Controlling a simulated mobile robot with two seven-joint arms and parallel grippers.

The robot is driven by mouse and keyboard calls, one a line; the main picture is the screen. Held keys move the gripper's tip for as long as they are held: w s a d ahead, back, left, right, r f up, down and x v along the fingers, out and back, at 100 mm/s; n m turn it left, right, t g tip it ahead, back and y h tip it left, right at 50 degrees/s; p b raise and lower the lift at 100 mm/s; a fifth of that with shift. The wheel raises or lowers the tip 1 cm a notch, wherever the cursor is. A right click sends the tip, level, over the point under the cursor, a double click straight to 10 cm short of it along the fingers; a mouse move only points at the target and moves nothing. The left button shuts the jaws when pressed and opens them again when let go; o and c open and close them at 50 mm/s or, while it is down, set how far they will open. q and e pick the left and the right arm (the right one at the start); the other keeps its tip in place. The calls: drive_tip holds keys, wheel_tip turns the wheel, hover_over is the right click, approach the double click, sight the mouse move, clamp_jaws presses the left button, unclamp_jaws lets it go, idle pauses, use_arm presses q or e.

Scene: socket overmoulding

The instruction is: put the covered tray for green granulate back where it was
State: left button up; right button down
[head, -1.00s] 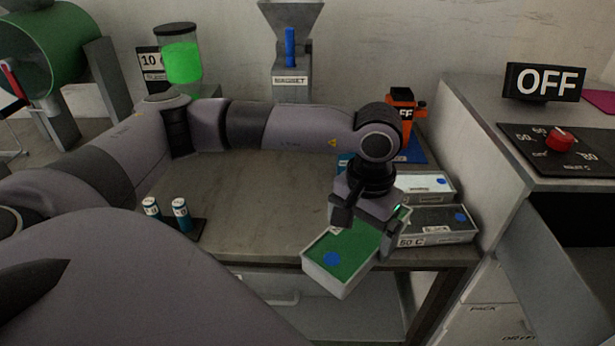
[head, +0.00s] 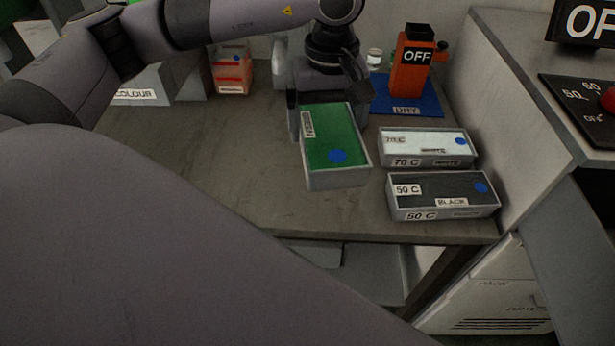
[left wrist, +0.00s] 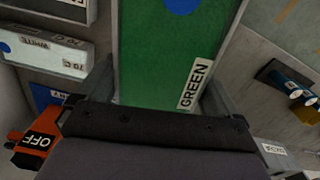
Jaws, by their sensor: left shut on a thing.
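The covered tray for green granulate (head: 337,178) is a grey box with a green top, a label at its far end and a blue dot at its near end. My left gripper (head: 326,104) is shut on its far end, and the tray is over the table near the two other trays. In the left wrist view the green top (left wrist: 172,60) with its GREEN label lies between the fingers (left wrist: 155,108). I cannot tell whether its underside touches the table. My right gripper is not in view.
The white tray, 70 C (head: 428,161), and black tray, 50 C (head: 410,211), sit just right of the green tray. An orange device marked OFF (head: 413,75) stands on a blue mat (head: 432,104) behind. A cabinet (head: 525,130) bounds the right.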

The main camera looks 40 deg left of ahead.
sight(306, 118)
use_arm(q)
drive_tip(key=n+b, duration=0.1)
drive_tip(key=n, duration=0.1)
drive_tip(key=a+r+n+b, duration=0.1)
drive_tip(key=n, duration=0.2)
drive_tip(key=r+n+b, duration=0.1)
drive_tip(key=n, duration=0.2)
drive_tip(key=shift+s+a+r, duration=0.15)
drive_tip(key=shift+a+r, duration=0.05)
drive_tip(key=shift+r, duration=0.05)
drive_tip(key=n+b, duration=0.1)
drive_tip(key=r+n, duration=0.1)
drive_tip(key=n, duration=0.1)
drive_tip(key=a+r+n+b, duration=0.1)
drive_tip(key=n, duration=0.1)
drive_tip(key=shift+s+b, duration=0.35)
drive_tip(key=shift+s+a+r+n+b, duration=0.15)
drive_tip(key=shift+r+n+b, duration=0.1)
drive_tip(key=shift+n, duration=0.35)
drive_tip(key=shift+s+a+r+n+b, duration=0.15)
drive_tip(key=shift+r+n, duration=0.1)
drive_tip(key=shift+n, duration=0.35)
wheel_tip(306, 118, down, 15)
drive_tip(key=b, duration=0.4)
drive_tip(key=shift+b, duration=0.3)
drive_tip(key=shift+f+b, duration=0.3)
drive_tip(key=shift+f, duration=2.15)
